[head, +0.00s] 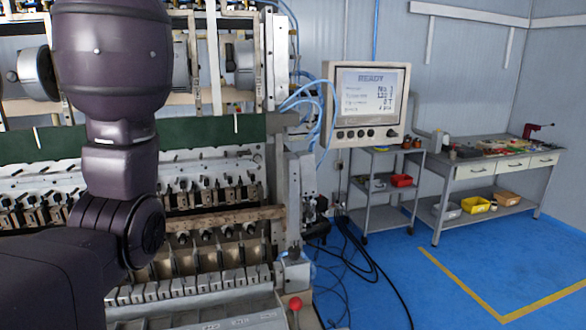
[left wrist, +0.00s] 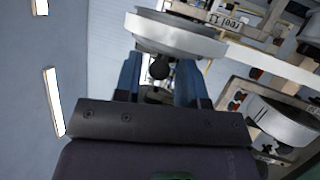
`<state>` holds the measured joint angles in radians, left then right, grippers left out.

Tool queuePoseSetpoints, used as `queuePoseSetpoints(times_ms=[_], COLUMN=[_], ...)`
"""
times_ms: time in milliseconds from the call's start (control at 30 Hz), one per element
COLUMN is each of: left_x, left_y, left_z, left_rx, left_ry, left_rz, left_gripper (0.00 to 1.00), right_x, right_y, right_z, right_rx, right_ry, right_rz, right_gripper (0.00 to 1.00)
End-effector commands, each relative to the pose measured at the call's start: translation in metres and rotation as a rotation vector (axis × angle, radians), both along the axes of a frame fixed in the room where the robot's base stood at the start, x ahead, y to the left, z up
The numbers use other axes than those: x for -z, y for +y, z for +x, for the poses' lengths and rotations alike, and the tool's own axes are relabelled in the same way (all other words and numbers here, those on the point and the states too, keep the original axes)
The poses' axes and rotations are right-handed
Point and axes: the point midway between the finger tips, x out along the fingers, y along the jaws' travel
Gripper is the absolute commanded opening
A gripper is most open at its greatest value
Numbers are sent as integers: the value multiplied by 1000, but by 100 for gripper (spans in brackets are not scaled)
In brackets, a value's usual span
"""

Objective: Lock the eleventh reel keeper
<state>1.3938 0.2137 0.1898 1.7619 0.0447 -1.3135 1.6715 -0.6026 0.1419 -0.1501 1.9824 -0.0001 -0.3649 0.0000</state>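In the left wrist view a pale round reel (left wrist: 175,36) sits at the top, beside a tag (left wrist: 228,20) that seems to read "reel 11". A dark round knob (left wrist: 160,68) shows just below the reel, likely its keeper. My left gripper (left wrist: 160,80) has its two blue-grey fingers apart, one on each side of the knob, with gaps visible. Whether the keeper is locked cannot be told. In the head view my left arm rises out of the top of the picture, so its gripper is hidden there. My right gripper is in neither view.
The coil winder (head: 230,170) fills the left of the head view, with more reels (head: 240,65) along its upper part. Its screen (head: 368,100) reads READY. A cart (head: 385,185) and workbench (head: 490,170) stand right. Blue floor (head: 440,290) is clear; cables (head: 350,260) lie near the machine.

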Motion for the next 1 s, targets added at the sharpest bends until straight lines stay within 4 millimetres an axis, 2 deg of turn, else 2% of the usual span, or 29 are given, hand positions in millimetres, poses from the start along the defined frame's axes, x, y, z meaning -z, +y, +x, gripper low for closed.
queuePoseSetpoints(times_ms=[1000], left_x=[0], left_y=[0], left_z=[-62], left_rx=[1], left_ry=[-3], left_rz=[-1], left_gripper=[37], right_x=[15], right_y=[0], right_z=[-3], right_rx=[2], right_ry=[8], right_rz=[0], right_gripper=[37])
